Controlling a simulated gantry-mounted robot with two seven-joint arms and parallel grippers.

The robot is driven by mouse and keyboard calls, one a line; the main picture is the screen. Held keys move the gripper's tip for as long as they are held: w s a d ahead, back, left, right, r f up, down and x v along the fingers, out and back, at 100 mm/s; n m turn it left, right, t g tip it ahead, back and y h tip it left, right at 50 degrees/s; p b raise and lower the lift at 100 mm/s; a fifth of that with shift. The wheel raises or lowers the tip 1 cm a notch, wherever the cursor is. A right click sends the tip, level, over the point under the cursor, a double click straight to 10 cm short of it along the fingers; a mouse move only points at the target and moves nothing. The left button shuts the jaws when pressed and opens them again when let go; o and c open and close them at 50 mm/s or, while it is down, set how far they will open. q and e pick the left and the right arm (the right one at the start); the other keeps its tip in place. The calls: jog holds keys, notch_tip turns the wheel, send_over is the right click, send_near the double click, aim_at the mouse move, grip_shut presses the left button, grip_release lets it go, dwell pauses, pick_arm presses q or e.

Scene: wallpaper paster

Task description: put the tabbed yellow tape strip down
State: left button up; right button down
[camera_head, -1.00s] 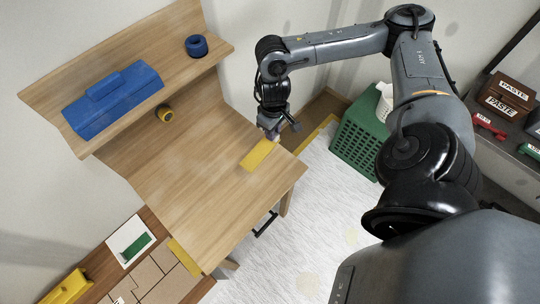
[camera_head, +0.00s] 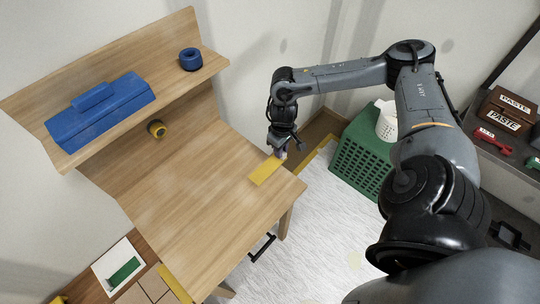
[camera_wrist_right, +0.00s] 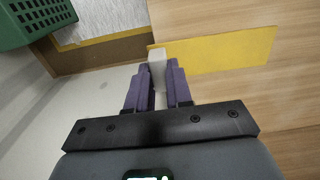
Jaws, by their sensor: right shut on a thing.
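The yellow tape strip (camera_head: 266,172) is over the near right part of the wooden desk top (camera_head: 200,205), close to its right edge. It looks flat along the wood; I cannot tell whether it fully touches. Its pale tab (camera_wrist_right: 157,58) sticks out from the strip's end in the right wrist view, where the strip (camera_wrist_right: 225,53) stretches right across the wood. My right gripper (camera_head: 281,153) is at the desk's right edge, its purple fingers (camera_wrist_right: 157,88) shut on the tab. My left gripper is not in view.
A blue toolbox (camera_head: 100,112) and a blue roll (camera_head: 190,59) sit on the raised shelf. A yellow roll (camera_head: 157,128) is below it. A green basket (camera_head: 358,160) stands on the floor right of the desk. The desk's middle is clear.

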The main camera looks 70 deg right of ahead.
jog(key=w+f, duration=0.1)
jog(key=w, duration=0.1)
jog(key=w+f, duration=0.1)
jog(key=w, duration=0.1)
jog(key=shift+w+d+f, duration=0.1)
jog(key=shift+d+f, duration=0.2)
jog(key=shift+f+b, duration=0.45)
jog(key=shift+f, duration=1.5)
jog(key=c, duration=1)
grip_release()
jog(key=shift+f, duration=0.15)
jog(key=shift+c, duration=0.2)
